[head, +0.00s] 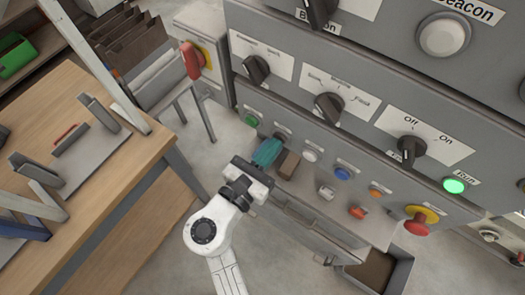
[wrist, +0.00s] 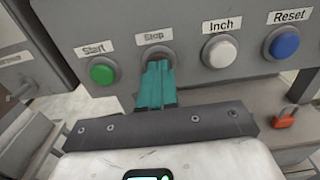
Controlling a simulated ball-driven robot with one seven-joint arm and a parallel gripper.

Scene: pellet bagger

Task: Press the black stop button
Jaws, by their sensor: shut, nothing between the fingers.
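The stop button (wrist: 157,54) is in the wrist view under the label "Stop", between the green start button (wrist: 102,71) and the white inch button (wrist: 220,51). Its grey ring shows at the top, and its face is mostly hidden behind my fingertips. My gripper (wrist: 158,66) has teal fingers, shut and empty, with the tips right at this button. I cannot tell whether they touch it or whether it is pushed in. In the head view my gripper (head: 268,152) is at the panel's lower button row, covering part of the stop button.
A blue reset button (wrist: 285,43) is to the right. A lit green Run lamp (head: 454,186) and a red emergency knob (head: 418,222) are at the panel's right. A red switch handle (head: 192,61) juts out at upper left. A wooden table (head: 110,160) stands left.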

